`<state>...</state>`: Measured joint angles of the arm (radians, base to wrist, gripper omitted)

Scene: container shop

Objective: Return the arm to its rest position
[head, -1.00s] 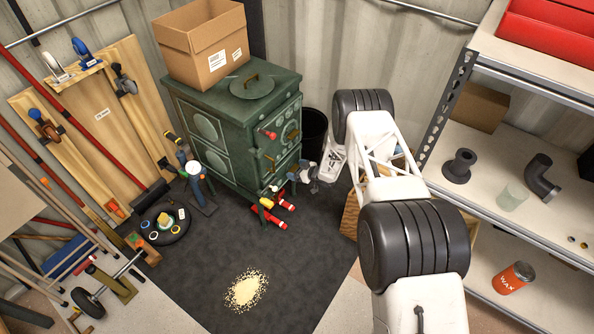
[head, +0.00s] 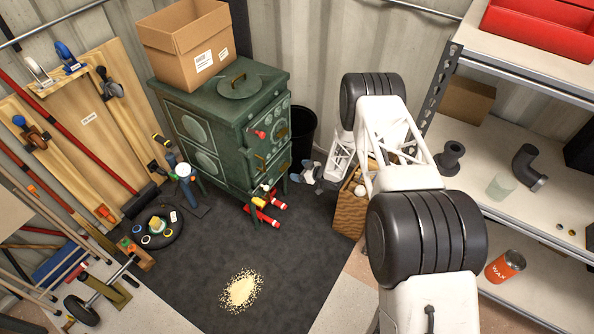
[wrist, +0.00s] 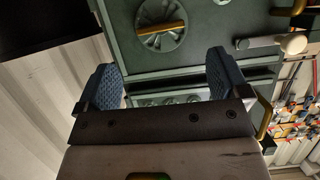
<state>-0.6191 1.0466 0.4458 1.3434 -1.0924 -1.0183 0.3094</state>
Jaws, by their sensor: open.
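My arm reaches out from the lower right in the head view and bends down beside the green stove (head: 228,130). My gripper (head: 312,176) is near the floor, just right of the stove and apart from it in the picture. In the wrist view my gripper (wrist: 163,78) shows two blue textured pads spread wide with nothing between them. Behind the pads is the stove front with a round vent and brass handle (wrist: 161,27).
A cardboard box (head: 187,42) stands on the stove. Metal shelves (head: 460,205) flank my arm. Yellow granules (head: 241,291) lie on the dark mat.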

